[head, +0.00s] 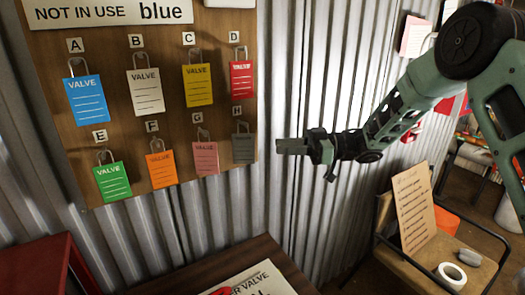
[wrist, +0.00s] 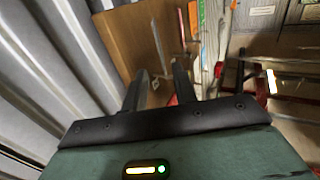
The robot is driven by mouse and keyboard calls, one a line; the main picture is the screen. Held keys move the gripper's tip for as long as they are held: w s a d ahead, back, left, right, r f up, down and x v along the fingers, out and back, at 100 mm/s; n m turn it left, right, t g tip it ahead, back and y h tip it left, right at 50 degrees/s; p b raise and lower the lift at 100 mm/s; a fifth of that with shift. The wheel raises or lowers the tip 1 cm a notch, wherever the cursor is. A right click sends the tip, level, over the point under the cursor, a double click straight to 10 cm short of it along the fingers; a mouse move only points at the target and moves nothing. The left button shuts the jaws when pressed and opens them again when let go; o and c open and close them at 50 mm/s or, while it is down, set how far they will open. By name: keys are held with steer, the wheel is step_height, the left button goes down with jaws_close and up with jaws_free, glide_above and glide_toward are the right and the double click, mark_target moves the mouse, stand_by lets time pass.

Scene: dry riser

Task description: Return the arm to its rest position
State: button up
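My arm (head: 385,125) reaches in from the right in the head view, in front of the corrugated metal wall. My gripper (head: 280,146) points left, near the right edge of the tag board, and holds nothing that I can see. In the wrist view its two dark fingers (wrist: 160,70) stand apart with an empty gap between them. No tag appears to be held.
The wooden board (head: 135,112) carries several coloured valve tags on lettered hooks. Below are a dark table (head: 275,252) with a valve sign and a red object (head: 40,268).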

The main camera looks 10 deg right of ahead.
steer(key=w+d+m+t+h, duration=0.2)
steer(key=d+m+t+h, duration=0.75)
steer(key=d+h, duration=0.4)
steer(key=s+d+f+m+g+h, duration=0.2)
steer(key=s+f+m+g, duration=0.15)
steer(key=s, duration=0.75)
steer(key=s+d+f+m+g+h, duration=0.3)
steer(key=s+f+g, duration=0.1)
steer(key=s, duration=0.7)
steer(key=s+a+r+n+g+y, duration=0.1)
steer(key=s+a+n+g, duration=0.3)
steer(key=s+a, duration=1.3)
steer(key=a+n, duration=0.2)
steer(key=n, duration=0.1)
steer(key=shift+a+r+b, duration=0.15)
steer(key=shift+r+b, duration=0.15)
steer(key=shift+r, duration=0.05)
